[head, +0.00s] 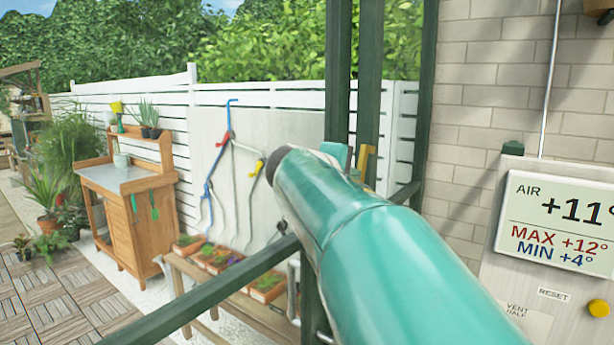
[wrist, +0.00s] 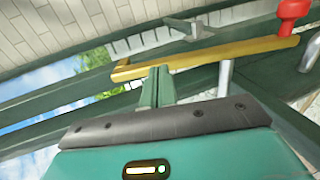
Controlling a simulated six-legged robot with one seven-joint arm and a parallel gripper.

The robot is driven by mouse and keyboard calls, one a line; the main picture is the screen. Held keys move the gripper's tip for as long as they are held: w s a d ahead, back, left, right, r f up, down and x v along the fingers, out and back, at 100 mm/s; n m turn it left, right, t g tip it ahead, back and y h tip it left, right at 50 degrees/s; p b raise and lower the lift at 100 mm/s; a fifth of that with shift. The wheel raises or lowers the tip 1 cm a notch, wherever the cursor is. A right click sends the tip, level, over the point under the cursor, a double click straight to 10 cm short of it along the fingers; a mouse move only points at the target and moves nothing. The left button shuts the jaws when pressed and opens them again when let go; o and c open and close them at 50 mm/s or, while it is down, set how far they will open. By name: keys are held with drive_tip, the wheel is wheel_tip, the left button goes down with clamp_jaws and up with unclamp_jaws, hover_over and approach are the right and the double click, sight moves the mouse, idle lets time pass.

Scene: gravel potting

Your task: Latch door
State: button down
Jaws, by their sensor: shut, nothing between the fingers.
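A brass-yellow latch bar (wrist: 205,58) with a red knob (wrist: 293,12) at its right end crosses the upper part of the wrist view. Its left end is bent. A grey catch (wrist: 190,30) sits just above it on the green frame. My gripper (wrist: 157,72) is shut and empty, its fingertips close under the bar; I cannot tell whether they touch it. In the head view my teal arm hides most of the latch area. A small yellow piece (head: 366,160), perhaps the bar, shows beside the green door frame (head: 340,90).
A green rail (head: 215,290) runs low across the head view. Behind it are a bench with potted plants (head: 268,288) and a wooden potting cabinet (head: 140,215). A brick wall (head: 490,90) with a thermometer display panel (head: 565,220) stands close on the right.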

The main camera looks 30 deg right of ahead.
sight(362, 153)
drive_tip(key=d+y, duration=0.1)
drive_tip(key=w+d+g+y, duration=0.1)
drive_tip(key=d+y, duration=0.1)
drive_tip(key=shift+w+d, duration=0.1)
drive_tip(key=shift+d, duration=0.05)
drive_tip(key=y, duration=0.1)
drive_tip(key=d+g+y, duration=0.1)
drive_tip(key=d+y, duration=0.1)
drive_tip(key=shift+w+d+f, duration=0.15)
drive_tip(key=shift+w+f, duration=0.2)
drive_tip(key=shift+w, duration=0.05)
drive_tip(key=shift+d+r+x, duration=0.15)
drive_tip(key=shift+x, duration=0.75)
drive_tip(key=shift+d+r+x, duration=0.1)
drive_tip(key=shift+d+x, duration=0.05)
drive_tip(key=shift+x, duration=0.75)
drive_tip(key=shift+w+d+f+g+y, duration=0.25)
drive_tip(key=shift+d+f+g+y, duration=0.25)
drive_tip(key=shift+y, duration=0.2)
drive_tip(key=shift+x, duration=1.1)
drive_tip(key=shift+a+f, duration=0.15)
drive_tip(key=shift+f, duration=0.15)
drive_tip(key=shift+s, duration=0.1)
drive_tip(key=v, duration=1.4)
drive_tip(key=shift+s+r, duration=0.15)
